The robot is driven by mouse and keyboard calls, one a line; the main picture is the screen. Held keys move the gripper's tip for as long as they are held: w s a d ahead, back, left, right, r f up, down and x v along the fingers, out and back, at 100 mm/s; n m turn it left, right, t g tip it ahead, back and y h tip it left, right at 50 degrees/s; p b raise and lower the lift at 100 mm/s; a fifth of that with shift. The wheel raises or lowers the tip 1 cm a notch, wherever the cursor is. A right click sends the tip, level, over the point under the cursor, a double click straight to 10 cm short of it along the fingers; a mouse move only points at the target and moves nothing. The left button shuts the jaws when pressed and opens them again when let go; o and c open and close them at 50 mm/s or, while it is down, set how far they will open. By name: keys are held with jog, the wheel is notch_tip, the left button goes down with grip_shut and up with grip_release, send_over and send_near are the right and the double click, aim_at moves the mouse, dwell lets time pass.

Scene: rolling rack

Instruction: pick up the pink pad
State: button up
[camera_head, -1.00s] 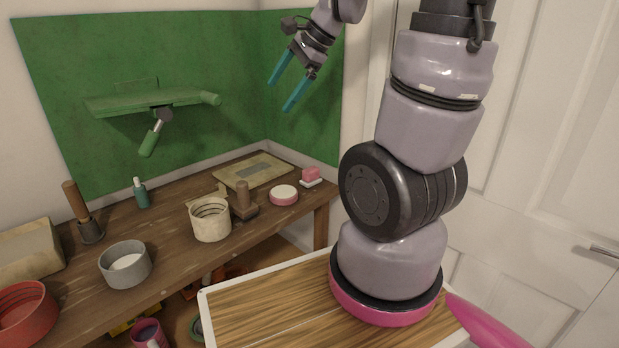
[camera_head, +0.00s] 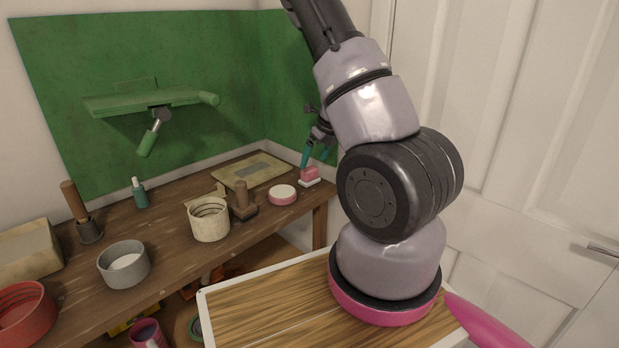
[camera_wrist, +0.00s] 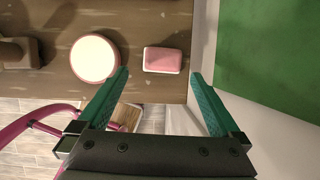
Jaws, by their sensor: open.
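The pink pad (camera_head: 309,173) sits on a white base at the right end of the wooden workbench, close to the green wall panel. In the wrist view the pink pad (camera_wrist: 163,59) lies ahead of the fingertips, roughly midway between their lines. My gripper (camera_wrist: 160,80) is open and empty, with two teal fingers spread wider than the pad. In the head view my gripper (camera_head: 315,157) is beside and just above the pad, partly hidden behind my arm. I cannot tell whether a finger touches the pad.
A round pink tin with a white top (camera_head: 283,195) stands left of the pad; it also shows in the wrist view (camera_wrist: 94,58). A wooden stamp (camera_head: 243,203) and a cream pot (camera_head: 209,219) stand farther left. The green panel (camera_wrist: 267,50) rises close on the right.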

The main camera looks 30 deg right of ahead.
aim_at(310, 168)
jog(key=x, duration=0.6)
jog(key=shift+w+f, duration=0.15)
jog(key=shift+w, duration=0.4)
jog(key=c, duration=1.4)
notch_tip(310, 168, up, 10)
jog(key=shift+r, duration=0.1)
jog(key=o, duration=0.5)
jog(key=shift+c, duration=1.3)
